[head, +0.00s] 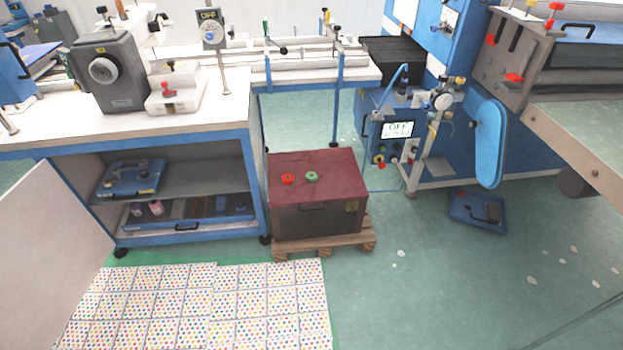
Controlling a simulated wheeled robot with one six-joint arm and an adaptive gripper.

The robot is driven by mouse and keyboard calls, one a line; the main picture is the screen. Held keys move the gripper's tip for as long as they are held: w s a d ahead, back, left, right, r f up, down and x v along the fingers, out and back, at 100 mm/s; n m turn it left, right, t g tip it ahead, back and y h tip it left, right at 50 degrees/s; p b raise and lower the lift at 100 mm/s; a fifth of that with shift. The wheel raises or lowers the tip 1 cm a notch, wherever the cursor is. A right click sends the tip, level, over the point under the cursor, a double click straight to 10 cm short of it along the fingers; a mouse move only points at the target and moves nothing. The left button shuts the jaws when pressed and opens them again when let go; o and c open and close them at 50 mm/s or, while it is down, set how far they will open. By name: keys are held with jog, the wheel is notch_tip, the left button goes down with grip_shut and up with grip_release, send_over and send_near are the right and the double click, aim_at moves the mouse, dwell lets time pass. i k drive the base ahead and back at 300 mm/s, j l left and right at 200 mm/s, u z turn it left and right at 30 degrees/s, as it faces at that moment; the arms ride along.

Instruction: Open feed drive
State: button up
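No part in view is clearly marked as the feed drive, so I cannot tell which it is or whether it is open. On the left bench, a grey machine housing (112,82) carries a round dial (103,70). A white block (175,92) with a red lever (167,89) stands beside it. On the right, a blue machine has a lit display reading OFF (397,130), a round gauge (443,101) and a blue oval cover (488,143). My gripper is not in view.
A dark red chest (314,172) with a red and a green round piece on top stands on a wooden pallet (330,243). A blue pedal (478,211) lies on the floor. The green floor (430,300) front right is mostly clear.

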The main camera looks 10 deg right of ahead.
aim_at(134, 185)
jog(key=u, duration=0.45)
jog(key=i+j+u, duration=0.15)
jog(key=i+u, duration=0.85)
jog(key=i+l, duration=0.2)
jog(key=i, duration=0.35)
jog(key=i+l+u, duration=0.15)
jog(key=i, duration=0.4)
jog(key=i+l, duration=0.35)
jog(key=i, duration=0.2)
jog(key=i+l+u, duration=0.15)
jog(key=i, duration=0.35)
jog(key=l, duration=0.1)
